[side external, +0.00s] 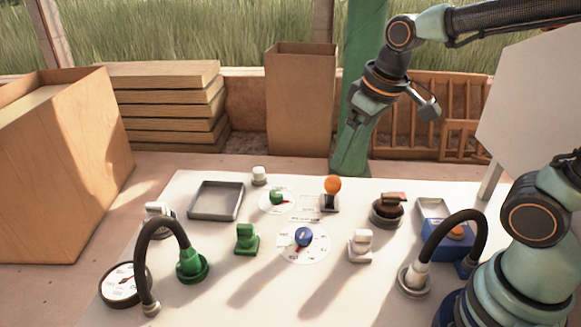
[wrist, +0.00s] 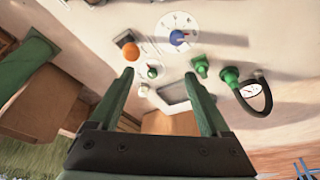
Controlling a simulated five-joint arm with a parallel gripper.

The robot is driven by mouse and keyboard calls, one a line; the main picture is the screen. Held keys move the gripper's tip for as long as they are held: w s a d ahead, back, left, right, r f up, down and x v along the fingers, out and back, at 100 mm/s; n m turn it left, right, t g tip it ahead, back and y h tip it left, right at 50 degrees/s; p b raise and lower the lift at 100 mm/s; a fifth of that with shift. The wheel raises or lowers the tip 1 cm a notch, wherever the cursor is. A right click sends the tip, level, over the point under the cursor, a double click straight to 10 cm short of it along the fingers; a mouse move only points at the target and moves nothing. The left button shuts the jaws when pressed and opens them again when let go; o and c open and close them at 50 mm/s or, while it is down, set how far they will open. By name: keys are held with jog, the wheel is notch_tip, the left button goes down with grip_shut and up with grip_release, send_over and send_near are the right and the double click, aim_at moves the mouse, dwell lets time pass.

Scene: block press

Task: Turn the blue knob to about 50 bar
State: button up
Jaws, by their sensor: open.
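The blue knob (side external: 303,237) sits on a round white dial (side external: 318,256) in the middle of the table, with a red pointer mark. It also shows in the wrist view (wrist: 177,37), near the top and beyond my fingertips. The dial's numbers are too small to read surely. My gripper (side external: 392,108) is raised high above the back of the table, well apart from the knob. In the wrist view its two green fingers (wrist: 160,75) are spread with nothing between them. A round gauge (side external: 122,284) with a red needle stands at the front left; its reading is unclear.
An orange ball-topped lever (side external: 332,186) and a smaller green knob (side external: 277,197) stand behind the dial. A green switch (side external: 246,239) and a white switch (side external: 360,246) flank it. Black hoses (side external: 160,222) arch at both sides. A grey tray (side external: 216,201) lies back left.

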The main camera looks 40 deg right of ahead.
aim_at(304, 232)
jog(key=w+a+f+n+g, duration=0.35)
jog(key=w+a+f, duration=0.2)
jog(key=f, duration=0.45)
jog(key=shift+m, duration=0.25)
jog(key=f, duration=1.1)
jog(key=shift+w+d+f, duration=0.25)
jog(key=shift+w+f, duration=0.1)
jog(key=shift+w, duration=0.05)
grip_shut()
